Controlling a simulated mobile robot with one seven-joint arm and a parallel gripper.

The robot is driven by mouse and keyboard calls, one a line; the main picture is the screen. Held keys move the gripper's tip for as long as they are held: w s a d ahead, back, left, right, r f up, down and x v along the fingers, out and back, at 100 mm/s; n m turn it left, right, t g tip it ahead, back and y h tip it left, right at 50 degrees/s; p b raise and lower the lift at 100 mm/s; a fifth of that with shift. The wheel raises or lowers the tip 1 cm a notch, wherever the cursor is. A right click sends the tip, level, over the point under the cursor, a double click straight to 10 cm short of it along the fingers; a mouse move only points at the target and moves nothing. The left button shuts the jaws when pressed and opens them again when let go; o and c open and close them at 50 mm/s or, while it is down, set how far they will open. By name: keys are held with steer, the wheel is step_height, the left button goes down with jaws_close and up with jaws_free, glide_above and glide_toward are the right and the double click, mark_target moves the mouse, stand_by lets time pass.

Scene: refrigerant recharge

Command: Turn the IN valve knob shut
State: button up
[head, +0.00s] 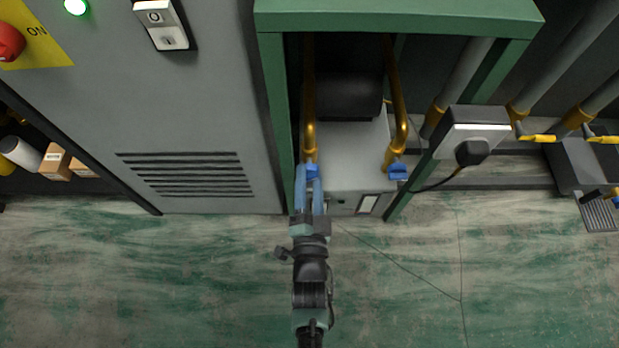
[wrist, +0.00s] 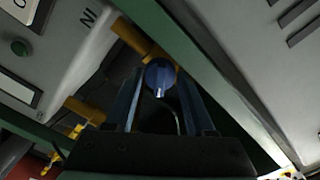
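A blue valve knob (head: 312,171) sits at the lower end of the left brass pipe, inside the green frame. In the wrist view the same blue knob (wrist: 158,78) shows a pale mark, and an "IN" label (wrist: 89,16) is on the grey unit nearby. My gripper (head: 309,182) is at this knob from the front. In the wrist view my gripper (wrist: 158,98) is open, with one finger on each side of the knob and visible gaps. Whether a finger touches it I cannot tell. A second blue knob (head: 398,171) is on the right pipe.
The green frame (head: 277,130) stands close on the left of my gripper, beside a grey cabinet (head: 190,120). A box with a black plug (head: 470,152) and yellow-handled valves (head: 538,138) are at the right. The floor (head: 180,280) in front is clear.

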steer(key=o, duration=0.3)
steer(key=shift+o, duration=0.2)
steer(key=shift+a, duration=0.1)
